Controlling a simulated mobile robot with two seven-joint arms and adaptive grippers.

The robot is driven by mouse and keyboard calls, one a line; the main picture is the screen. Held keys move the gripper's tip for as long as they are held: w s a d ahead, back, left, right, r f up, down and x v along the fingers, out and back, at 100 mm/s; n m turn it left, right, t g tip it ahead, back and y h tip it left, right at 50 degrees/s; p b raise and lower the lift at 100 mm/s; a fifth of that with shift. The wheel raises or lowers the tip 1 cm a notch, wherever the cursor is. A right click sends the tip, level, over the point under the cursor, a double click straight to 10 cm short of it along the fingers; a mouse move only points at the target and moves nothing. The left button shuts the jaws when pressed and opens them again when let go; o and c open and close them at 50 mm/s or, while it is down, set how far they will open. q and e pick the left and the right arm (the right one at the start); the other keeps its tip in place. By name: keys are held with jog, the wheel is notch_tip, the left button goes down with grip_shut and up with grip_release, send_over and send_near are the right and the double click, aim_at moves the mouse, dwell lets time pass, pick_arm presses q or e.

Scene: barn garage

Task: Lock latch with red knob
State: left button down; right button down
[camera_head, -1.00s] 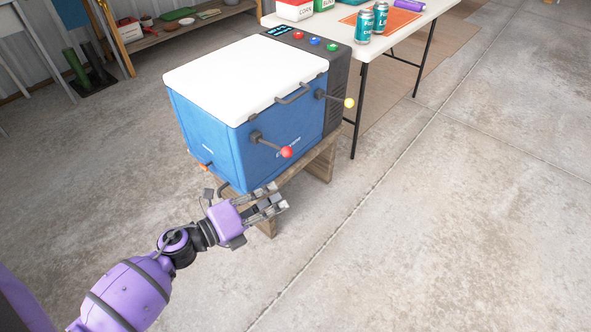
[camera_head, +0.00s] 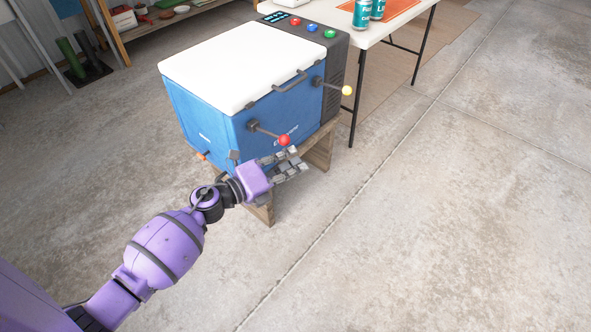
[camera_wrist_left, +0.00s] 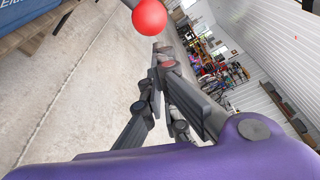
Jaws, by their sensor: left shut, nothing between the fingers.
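The blue cooler (camera_head: 215,120) with a white lid (camera_head: 240,65) stands on a low wooden stand. On its front face, the latch with the red knob (camera_head: 284,140) sticks out on a dark lever. A second latch with a yellow knob (camera_head: 347,90) is to its right. My left gripper (camera_head: 297,158) is just below the red knob, its fingers shut and empty. In the left wrist view the red knob (camera_wrist_left: 149,17) is at the top, beyond the fingertips (camera_wrist_left: 163,50); I cannot tell whether they touch. My right gripper is out of view.
The wooden stand (camera_head: 318,152) is under the cooler, close to my left gripper. A white table (camera_head: 405,22) with teal cans (camera_head: 362,14) stands behind at the right. The concrete floor in front and to the right is clear.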

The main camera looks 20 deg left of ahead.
pick_arm(q)
jog(key=shift+w+a+r, duration=0.1)
jog(key=shift+a+r, duration=0.05)
jog(key=shift+a, duration=0.1)
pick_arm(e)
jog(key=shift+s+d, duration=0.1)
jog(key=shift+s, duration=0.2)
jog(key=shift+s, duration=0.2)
pick_arm(q)
jog(key=shift+r, duration=0.15)
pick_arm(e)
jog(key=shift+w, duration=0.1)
